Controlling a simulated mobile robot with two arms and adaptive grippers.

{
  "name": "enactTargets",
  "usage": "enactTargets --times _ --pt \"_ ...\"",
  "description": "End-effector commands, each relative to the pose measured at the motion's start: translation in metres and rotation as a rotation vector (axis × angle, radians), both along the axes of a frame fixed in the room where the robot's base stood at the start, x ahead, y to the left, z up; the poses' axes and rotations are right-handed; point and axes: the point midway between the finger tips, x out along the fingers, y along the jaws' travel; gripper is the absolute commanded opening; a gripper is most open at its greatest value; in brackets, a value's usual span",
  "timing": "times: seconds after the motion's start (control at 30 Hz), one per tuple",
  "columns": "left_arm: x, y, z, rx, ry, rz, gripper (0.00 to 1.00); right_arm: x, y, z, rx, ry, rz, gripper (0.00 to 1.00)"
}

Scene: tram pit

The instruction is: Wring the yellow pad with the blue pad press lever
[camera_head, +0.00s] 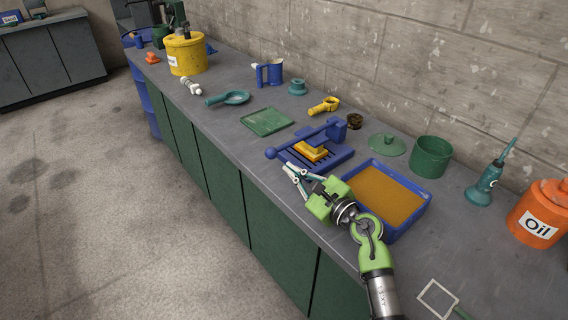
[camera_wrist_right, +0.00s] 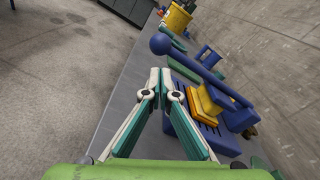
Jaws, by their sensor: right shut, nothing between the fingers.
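The blue pad press (camera_head: 338,158) stands on the bench with a slatted base. Its lever (camera_head: 300,141) slants down from the post at the back to a ball knob (camera_head: 270,153) at the bench's front side. The yellow pad (camera_head: 311,153) lies on the slats under the lever and is partly covered; it also shows in the right wrist view (camera_wrist_right: 205,106). My right gripper (camera_head: 293,172) is shut and empty, in front of the press and apart from the lever. In the wrist view its fingertips (camera_wrist_right: 160,74) meet just below the ball knob (camera_wrist_right: 160,43). My left gripper is out of view.
A blue tray of brown liquid (camera_head: 385,192) sits right of the press, near my right arm. A green tray (camera_head: 267,121) lies to the left. A green pot (camera_head: 430,156), a lid (camera_head: 387,145) and a yellow tool (camera_head: 324,106) stand behind.

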Motion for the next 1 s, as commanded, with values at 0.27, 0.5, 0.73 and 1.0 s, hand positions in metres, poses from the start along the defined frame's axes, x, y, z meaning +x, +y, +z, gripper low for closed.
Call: enactTargets --times 0.27,0.5,0.73,1.0 --pt "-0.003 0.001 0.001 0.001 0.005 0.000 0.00 0.028 0.019 -0.002 0.002 0.001 0.000 0.00" --pt "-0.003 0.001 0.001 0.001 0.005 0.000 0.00 0.033 0.022 -0.003 -0.001 0.000 0.000 0.00" --pt "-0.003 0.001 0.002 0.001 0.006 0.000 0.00 0.033 0.022 -0.003 -0.001 0.001 0.000 0.00" --pt "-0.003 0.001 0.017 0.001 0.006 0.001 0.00 0.034 0.023 0.012 0.029 0.023 0.000 0.00"
